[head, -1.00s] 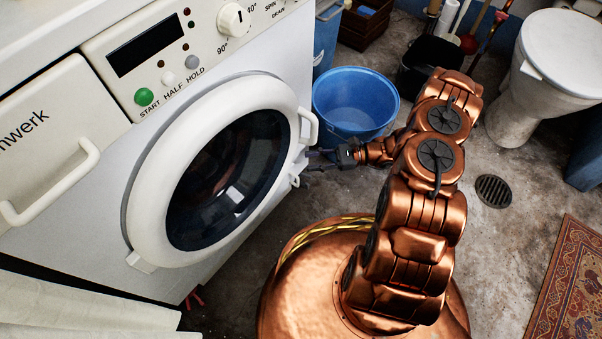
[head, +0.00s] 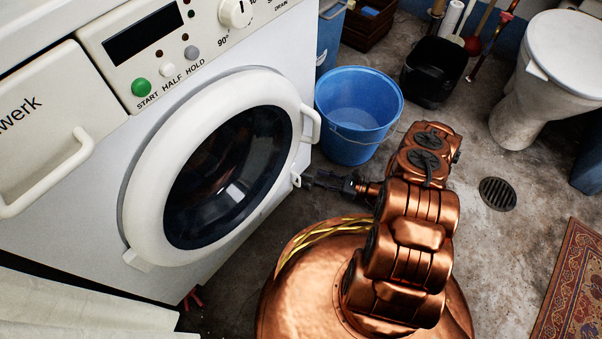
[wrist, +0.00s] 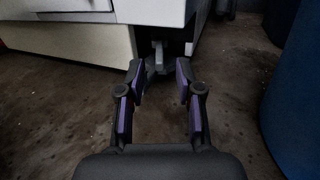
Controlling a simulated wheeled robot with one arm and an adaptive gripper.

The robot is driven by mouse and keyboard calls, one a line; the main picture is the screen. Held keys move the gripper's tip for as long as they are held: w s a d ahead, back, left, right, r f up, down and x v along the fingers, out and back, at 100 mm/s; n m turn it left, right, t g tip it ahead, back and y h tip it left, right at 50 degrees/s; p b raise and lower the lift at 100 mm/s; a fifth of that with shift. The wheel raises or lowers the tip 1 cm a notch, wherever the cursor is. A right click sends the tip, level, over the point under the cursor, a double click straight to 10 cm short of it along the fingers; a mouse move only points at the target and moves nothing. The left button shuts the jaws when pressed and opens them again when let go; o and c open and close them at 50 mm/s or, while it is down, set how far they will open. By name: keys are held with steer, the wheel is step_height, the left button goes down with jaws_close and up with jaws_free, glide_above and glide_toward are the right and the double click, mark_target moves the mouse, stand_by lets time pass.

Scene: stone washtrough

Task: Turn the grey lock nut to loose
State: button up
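My gripper (wrist: 159,80) is open, its two dark fingers with purple pads spread apart in the wrist view. A small grey piece (wrist: 158,54) shows just beyond and between the fingertips, below the edge of a pale body; it may be the lock nut, but it is too dark and small to be sure. No loose or tight marking can be read. In the head view my gripper (head: 312,180) is beside the lower right of the white washing machine (head: 245,240). The grey piece cannot be made out there.
The machine's round door (head: 150,200) is shut, with a handle on its right. A blue bucket (head: 357,143) stands close behind my arm. A black bin (head: 434,72), a toilet (head: 530,80), a floor drain (head: 497,194) and a rug (head: 570,280) lie farther off.

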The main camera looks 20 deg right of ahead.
mark_target(302, 174)
steer(key=shift+b+x, duration=1.6)
steer(key=shift+x, duration=2.2)
steer(key=shift+c, duration=0.4)
jaws_close()
